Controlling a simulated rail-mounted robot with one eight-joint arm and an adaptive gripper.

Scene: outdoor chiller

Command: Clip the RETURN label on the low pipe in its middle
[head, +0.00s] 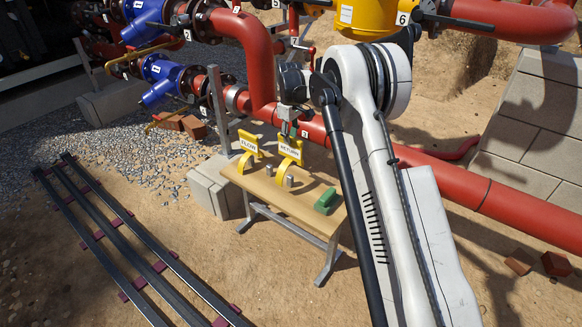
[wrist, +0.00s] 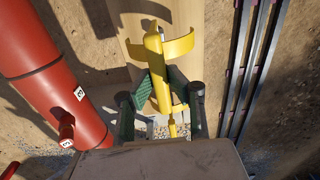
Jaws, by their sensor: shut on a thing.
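The yellow RETURN label (head: 289,150), with a curved clip under its plate, is at the wooden bench, below my gripper (head: 291,130). In the wrist view my gripper (wrist: 161,100) has its dark fingers closed on the yellow label (wrist: 157,70), seen nearly edge-on. I cannot tell whether its clip touches the bench top. The yellow FLOW label (head: 247,141) stands on the bench just left of it. The low red pipe (head: 440,172) runs behind the bench, and my arm hides part of it. The pipe also shows at left in the wrist view (wrist: 35,60), apart from the label.
Blue-bodied pumps or valves (head: 160,75) and upright red pipes stand behind left. Rails (head: 130,245) lie on the ground at left. A block wall (head: 535,120) is at right.

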